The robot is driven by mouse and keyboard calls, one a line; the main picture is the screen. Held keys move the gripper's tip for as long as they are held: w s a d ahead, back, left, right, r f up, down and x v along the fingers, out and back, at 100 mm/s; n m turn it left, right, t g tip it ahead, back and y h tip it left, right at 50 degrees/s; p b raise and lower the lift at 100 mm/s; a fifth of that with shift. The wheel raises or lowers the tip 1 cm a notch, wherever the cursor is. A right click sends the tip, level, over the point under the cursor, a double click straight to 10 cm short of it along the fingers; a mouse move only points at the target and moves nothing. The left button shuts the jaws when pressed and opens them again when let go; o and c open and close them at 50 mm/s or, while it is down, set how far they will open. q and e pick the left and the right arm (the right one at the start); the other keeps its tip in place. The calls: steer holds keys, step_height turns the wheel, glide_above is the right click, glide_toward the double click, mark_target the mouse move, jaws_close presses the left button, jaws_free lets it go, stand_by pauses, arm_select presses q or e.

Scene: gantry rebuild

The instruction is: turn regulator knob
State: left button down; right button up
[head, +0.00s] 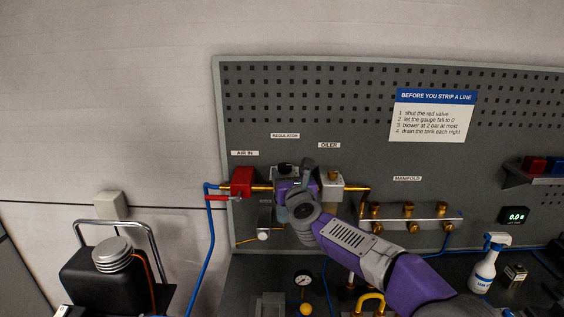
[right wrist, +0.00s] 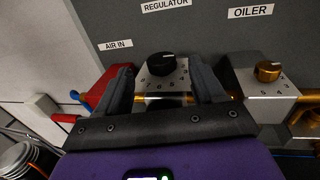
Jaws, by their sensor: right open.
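In the right wrist view the regulator's black knob (right wrist: 161,64) sits on a pale block (right wrist: 178,77) with numbers along its edge. My right gripper (right wrist: 164,78) is open, with one dark finger on each side of the knob. A gap shows between the knob and each finger; whether the tips reach its full depth I cannot tell. In the head view my right gripper (head: 295,170) is at the regulator and hides most of it, below the REGULATOR label (head: 285,136). My left gripper is in neither view.
The red AIR IN valve (head: 241,181) is close on the left of the gripper. The oiler block (head: 331,187), with a brass knob (right wrist: 268,71), is close on the right. The manifold (head: 410,212) lies further right. A black tank (head: 95,276) stands at the lower left.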

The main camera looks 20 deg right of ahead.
mark_target(286, 169)
steer(key=shift+w+d+f+p, duration=0.15)
steer(key=shift+w+p, duration=0.45)
steer(key=shift+w, duration=1)
steer(key=shift+w+d+p, duration=0.1)
steer(key=shift+w+p, duration=0.45)
steer(key=shift+w, duration=1)
steer(key=c, duration=0.9)
steer(key=shift+c, duration=0.2)
